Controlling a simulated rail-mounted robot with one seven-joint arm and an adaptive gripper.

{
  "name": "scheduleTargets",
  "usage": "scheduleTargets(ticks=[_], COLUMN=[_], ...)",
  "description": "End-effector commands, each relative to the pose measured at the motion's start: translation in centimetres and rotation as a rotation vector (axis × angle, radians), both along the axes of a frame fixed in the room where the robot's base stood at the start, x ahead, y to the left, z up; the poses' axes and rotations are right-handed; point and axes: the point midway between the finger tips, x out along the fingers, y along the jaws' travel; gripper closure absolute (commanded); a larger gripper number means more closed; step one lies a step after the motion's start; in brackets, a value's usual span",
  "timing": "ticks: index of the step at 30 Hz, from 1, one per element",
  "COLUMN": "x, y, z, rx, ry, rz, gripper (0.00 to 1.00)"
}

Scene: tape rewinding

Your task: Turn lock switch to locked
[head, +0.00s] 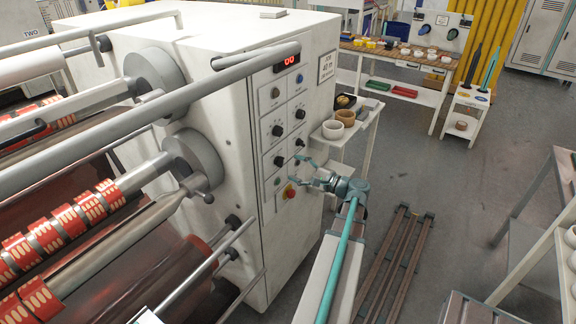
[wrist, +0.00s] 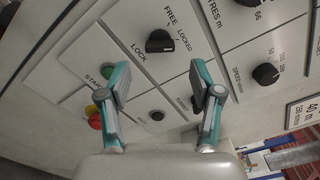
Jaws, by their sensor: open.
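The lock switch is a black rotary knob (wrist: 160,41) on a white panel plate marked LOCK, FREE and LOCKED in the wrist view. I cannot tell for certain which label it points at. In the head view, the lock switch (head: 279,160) is a small dark knob low on the machine's control panel. My gripper (wrist: 160,80) is open and empty, with its two teal-and-grey fingers spread on either side just short of the knob, apart from it. In the head view my gripper (head: 299,172) is just right of the panel's lower part, facing it.
A green button (wrist: 107,70) and a red emergency button (wrist: 93,117) lie close to the left finger. A speed knob (wrist: 265,74) is to the right.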

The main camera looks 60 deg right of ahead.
Motion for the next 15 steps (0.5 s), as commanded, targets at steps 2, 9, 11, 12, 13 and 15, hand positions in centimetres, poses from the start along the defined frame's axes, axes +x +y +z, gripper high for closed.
scheduleTargets(ticks=[2, 9, 11, 12, 13, 15], x=[-1.8, -5.3, -5.8, -6.1, -6.2, -6.4], y=[0.0, -0.1, -0.2, -0.2, -0.2, -0.1], z=[0.0, 0.0, 0.0, 0.0, 0.0, 0.0], rx=[0.0, 0.001, 0.001, 0.001, 0.001, 0.001], ry=[0.001, 0.0, 0.0, 0.0, 0.0, 0.0], rz=[-0.003, -0.001, -0.001, -0.001, -0.001, 0.0], gripper=[0.35, 0.35, 0.35, 0.35, 0.35, 0.35])
